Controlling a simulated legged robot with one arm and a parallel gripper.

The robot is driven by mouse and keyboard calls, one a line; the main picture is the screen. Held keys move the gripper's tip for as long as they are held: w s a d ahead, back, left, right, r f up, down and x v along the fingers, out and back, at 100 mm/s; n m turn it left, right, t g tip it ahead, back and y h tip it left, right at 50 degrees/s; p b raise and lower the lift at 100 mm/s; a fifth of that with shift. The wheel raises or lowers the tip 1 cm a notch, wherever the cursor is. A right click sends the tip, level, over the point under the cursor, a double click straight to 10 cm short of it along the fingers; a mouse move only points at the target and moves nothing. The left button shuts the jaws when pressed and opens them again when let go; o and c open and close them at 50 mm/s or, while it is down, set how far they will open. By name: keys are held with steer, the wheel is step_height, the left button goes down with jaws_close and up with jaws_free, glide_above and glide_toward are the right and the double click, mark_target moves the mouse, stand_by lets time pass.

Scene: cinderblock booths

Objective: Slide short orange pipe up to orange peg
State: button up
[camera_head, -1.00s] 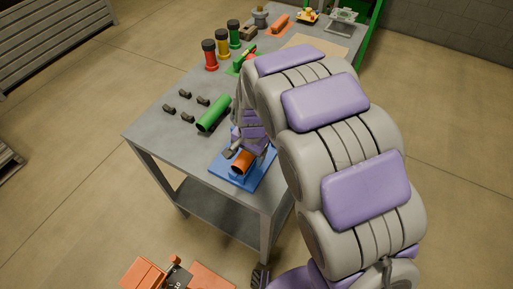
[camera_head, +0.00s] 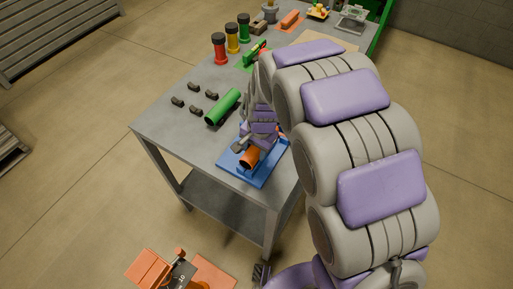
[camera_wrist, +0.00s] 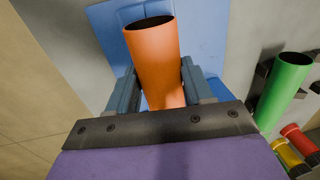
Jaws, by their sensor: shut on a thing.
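The short orange pipe (camera_wrist: 155,60) is between the two fingers of my gripper (camera_wrist: 160,92) in the wrist view, and the fingers are shut on it. Its open end points away from the gripper. In the head view the pipe (camera_head: 249,158) shows below my gripper (camera_head: 250,145), over the blue base (camera_head: 264,176) at the table's near corner. The blue base also shows behind the pipe in the wrist view (camera_wrist: 205,35). I cannot tell whether the pipe touches the base. I cannot make out an orange peg; my arm and gripper hide part of the base.
A green pipe (camera_head: 223,106) lies on the grey table (camera_head: 165,127) beside the blue base, near several small black blocks (camera_head: 194,88). Red (camera_head: 219,48), yellow (camera_head: 232,38) and green (camera_head: 244,28) cylinders stand farther back. An orange object (camera_head: 150,268) is on the floor.

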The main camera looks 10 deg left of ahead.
steer(key=shift+f, duration=0.1)
steer(key=shift+c, duration=0.8)
steer(key=o, duration=0.8)
steer(key=shift+s, duration=0.1)
steer(key=o, duration=0.5)
steer(key=shift+a+f, duration=0.15)
steer(key=shift+s+d, duration=0.1)
steer(key=shift+d, duration=0.1)
steer(key=shift+s+d+r+p, duration=0.1)
steer(key=shift+d+r+p, duration=0.35)
steer(key=shift+r, duration=2.5)
steer(key=shift+d+r+p, duration=0.2)
steer(key=shift+r+p, duration=0.5)
steer(key=shift+r, duration=2.25)
steer(key=shift+s+d+r+p, duration=0.1)
steer(key=shift+d+r+p, duration=0.35)
steer(key=shift+r, duration=2.5)
steer(key=shift+w+a, duration=0.1)
steer(key=shift+a, duration=0.15)
